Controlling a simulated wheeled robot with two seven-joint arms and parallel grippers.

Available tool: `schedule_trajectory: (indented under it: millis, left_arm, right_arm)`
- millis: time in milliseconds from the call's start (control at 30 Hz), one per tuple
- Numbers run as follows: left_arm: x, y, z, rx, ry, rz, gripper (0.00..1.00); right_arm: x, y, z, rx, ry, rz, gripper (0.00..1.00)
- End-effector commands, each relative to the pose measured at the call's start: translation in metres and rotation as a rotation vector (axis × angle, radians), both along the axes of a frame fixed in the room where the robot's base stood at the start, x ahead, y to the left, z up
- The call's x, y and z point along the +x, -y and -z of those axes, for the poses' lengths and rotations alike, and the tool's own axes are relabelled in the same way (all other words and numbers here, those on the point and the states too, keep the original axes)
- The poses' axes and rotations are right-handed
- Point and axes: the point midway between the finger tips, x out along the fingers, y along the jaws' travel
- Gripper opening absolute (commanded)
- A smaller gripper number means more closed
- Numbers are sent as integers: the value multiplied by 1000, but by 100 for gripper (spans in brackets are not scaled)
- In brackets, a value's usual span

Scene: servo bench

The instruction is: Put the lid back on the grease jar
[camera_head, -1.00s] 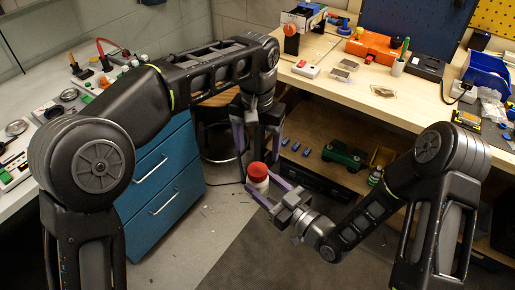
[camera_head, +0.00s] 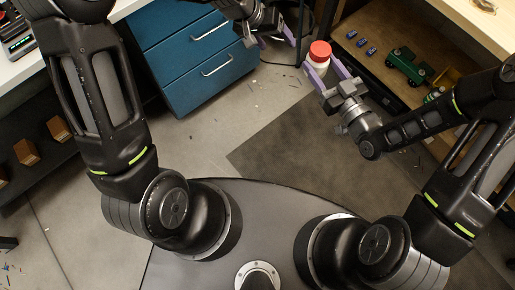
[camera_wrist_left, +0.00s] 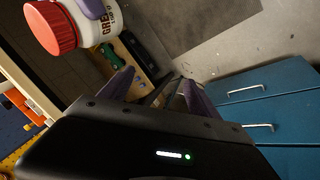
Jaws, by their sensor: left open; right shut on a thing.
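The white grease jar (camera_head: 317,71) is held up in the air by my right gripper (camera_head: 318,75), whose purple fingers close on its body. The red lid (camera_head: 320,51) sits on the jar's mouth; I cannot tell how tightly it is seated. In the left wrist view the jar (camera_wrist_left: 98,22) lies sideways at upper left, its lettered label partly visible, with the red lid (camera_wrist_left: 50,28) on its end. My left gripper (camera_head: 270,38) is open and empty, to the left of the jar and apart from it. Its spread fingers (camera_wrist_left: 158,90) show in the wrist view with nothing between them.
A blue drawer cabinet (camera_head: 190,50) stands behind and left of my left gripper. A wooden shelf (camera_head: 375,75) under the bench at right holds a green toy-like vehicle (camera_head: 405,65) and small blue pieces (camera_head: 361,43). Open floor (camera_head: 240,115) lies below the grippers.

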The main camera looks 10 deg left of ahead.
Motion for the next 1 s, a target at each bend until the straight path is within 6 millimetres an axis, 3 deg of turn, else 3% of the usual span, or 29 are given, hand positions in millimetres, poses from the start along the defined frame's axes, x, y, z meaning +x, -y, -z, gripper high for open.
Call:
schedule_trajectory:
  millis: [33,100,200,300,433,567,1000]
  left_arm:
    - [-27,-2,50,11,-51,-21,71]
    - [-63,-1,102,29,-96,-33,71]
    - [-123,3,162,46,-161,-39,71]
    - [-183,8,201,51,-216,-44,71]
    - [-244,14,225,46,-264,-44,71]
    - [-275,18,233,40,-285,-45,71]
    - [-282,19,234,38,-287,-47,71]
  right_arm:
    - [0,0,0,1,2,0,0]
    - [0,0,-1,1,2,0,0]
    - [0,0,-1,1,2,0,0]
    - [0,0,-1,1,2,0,0]
    - [0,0,-1,1,2,0,0]
    - [0,0,-1,1,2,0,0]
    - [3,2,-2,0,4,11,0]
